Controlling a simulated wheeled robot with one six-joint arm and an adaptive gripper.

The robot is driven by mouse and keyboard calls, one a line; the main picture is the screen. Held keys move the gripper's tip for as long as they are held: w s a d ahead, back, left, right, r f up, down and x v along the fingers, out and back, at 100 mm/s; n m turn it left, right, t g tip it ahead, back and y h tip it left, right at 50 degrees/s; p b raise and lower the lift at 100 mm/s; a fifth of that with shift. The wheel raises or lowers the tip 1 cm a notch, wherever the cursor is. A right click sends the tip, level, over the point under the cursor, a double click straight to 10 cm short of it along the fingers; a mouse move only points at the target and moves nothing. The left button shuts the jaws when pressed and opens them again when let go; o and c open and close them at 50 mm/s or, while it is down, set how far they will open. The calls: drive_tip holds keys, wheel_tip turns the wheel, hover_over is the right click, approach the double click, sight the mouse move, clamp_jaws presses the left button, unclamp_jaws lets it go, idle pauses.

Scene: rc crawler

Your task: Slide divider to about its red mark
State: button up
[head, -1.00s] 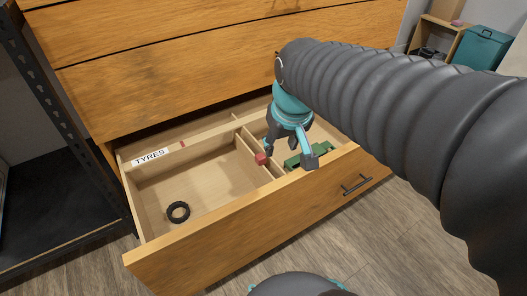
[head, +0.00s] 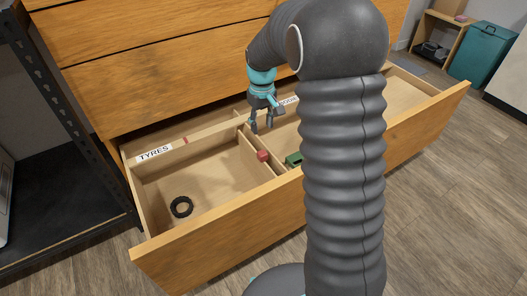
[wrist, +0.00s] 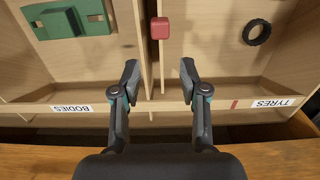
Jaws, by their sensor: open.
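The divider (wrist: 161,60) is a thin pale wooden board standing in the open drawer (head: 210,220), with a red block (wrist: 160,28) on it. The red block also shows in the head view (head: 263,155). The red mark (wrist: 235,104) is a short line on the drawer's back rail, beside the TYRES label (wrist: 272,102); in the head view it (head: 186,139) lies left of the divider. My gripper (wrist: 159,75) is open, its fingers apart on either side of the divider's rear end. No finger clearly touches it.
A black tyre (wrist: 257,32) lies in the left compartment as the head view shows it. A green body part (wrist: 70,20) lies on the divider's other side, by the BODIES label (wrist: 72,108). A black shelf frame (head: 75,110) stands left of the drawer.

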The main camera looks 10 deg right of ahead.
sight(262, 152)
wheel_tip(262, 152, down, 14)
drive_tip(key=shift+r+b, duration=0.2)
drive_tip(key=shift+b, duration=0.25)
